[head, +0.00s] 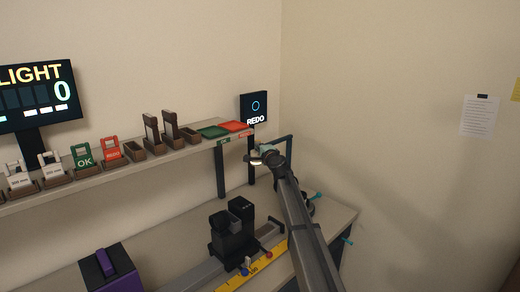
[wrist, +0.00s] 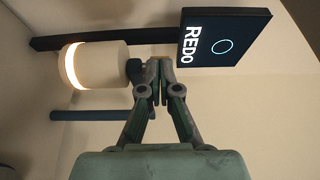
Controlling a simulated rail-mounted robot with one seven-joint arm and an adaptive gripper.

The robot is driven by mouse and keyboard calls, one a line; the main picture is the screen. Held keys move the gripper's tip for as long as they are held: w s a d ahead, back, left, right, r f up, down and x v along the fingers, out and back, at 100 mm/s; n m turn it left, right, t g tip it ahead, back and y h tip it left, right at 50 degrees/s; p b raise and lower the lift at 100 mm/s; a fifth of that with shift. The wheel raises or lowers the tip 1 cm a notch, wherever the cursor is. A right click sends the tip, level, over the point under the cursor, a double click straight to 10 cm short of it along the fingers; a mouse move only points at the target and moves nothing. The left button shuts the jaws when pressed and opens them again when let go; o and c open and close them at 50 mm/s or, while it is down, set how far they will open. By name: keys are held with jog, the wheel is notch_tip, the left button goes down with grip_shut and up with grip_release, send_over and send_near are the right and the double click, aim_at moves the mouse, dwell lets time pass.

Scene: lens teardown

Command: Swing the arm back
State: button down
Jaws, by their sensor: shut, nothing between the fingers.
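My gripper (wrist: 155,76) is shut and empty. Its fingertips are close beside a small dark knob (wrist: 135,71) at the side of a pale round lamp head (wrist: 105,65) with a glowing ring. I cannot tell whether they touch. A dark bar (wrist: 105,39) runs behind the lamp head in the wrist view, and a blue-grey bar (wrist: 90,115) lies below it. In the head view my gripper (head: 260,154) is at the right end of the shelf, mostly hidden by my own arm. A dark blue bracket-like arm (head: 290,145) shows just behind it.
A REDO screen (head: 254,107) stands above the shelf end; in the wrist view it (wrist: 225,38) is close right of my fingers. The shelf (head: 130,160) holds tags, wooden holders, a green tray (head: 213,132) and a red tray (head: 234,126). A black device (head: 232,232) stands below.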

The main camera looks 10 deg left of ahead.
jog(key=shift+w+a+r, duration=0.2)
jog(key=shift+a+r, duration=0.05)
jog(key=shift+a, duration=0.05)
jog(key=s+d+b, duration=0.1)
jog(key=s+d, duration=0.1)
jog(key=s, duration=1.1)
jog(key=shift+s+f+b, duration=0.2)
jog(key=shift+s+b, duration=0.05)
jog(key=shift+b, duration=0.1)
